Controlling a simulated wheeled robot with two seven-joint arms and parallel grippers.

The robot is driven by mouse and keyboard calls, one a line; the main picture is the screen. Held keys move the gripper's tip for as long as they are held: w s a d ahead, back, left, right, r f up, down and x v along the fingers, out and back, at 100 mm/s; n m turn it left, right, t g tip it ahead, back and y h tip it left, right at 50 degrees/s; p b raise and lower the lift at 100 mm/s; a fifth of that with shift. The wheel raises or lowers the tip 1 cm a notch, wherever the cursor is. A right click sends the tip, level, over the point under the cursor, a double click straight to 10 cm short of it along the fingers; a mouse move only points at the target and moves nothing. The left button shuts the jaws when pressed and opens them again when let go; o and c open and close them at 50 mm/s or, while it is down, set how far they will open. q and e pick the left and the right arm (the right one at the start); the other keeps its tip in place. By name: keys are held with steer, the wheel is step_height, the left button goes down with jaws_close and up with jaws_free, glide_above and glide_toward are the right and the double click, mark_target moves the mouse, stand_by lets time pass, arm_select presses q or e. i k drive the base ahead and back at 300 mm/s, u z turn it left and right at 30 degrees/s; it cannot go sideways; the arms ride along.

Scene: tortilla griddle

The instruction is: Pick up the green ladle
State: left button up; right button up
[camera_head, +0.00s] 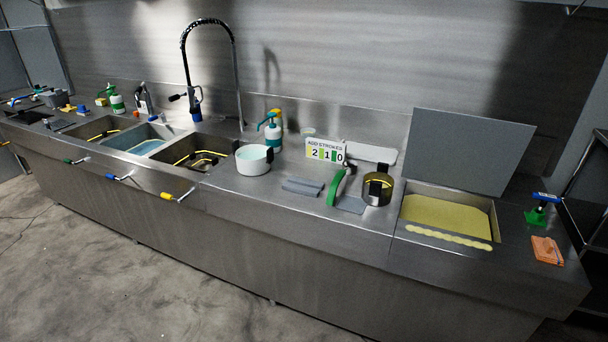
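A green curved, upright item (337,187) stands on the steel counter beside a dark pot with a yellowish inside (377,187). It looks like a ladle's handle, but I cannot tell its full shape or whether a bowl is attached. A grey flat piece (350,205) lies at its foot. Neither of my grippers is in view.
The long steel counter holds a white pot (253,160), grey folded cloth (302,187), number sign (326,150) and pump bottle (272,137). A yellow-filled basin (447,215) with a raised grey lid (470,150) is at right. Coloured handles (178,195) stick out in front.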

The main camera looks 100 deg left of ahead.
mark_target(342, 178)
steer(key=u, duration=3.05)
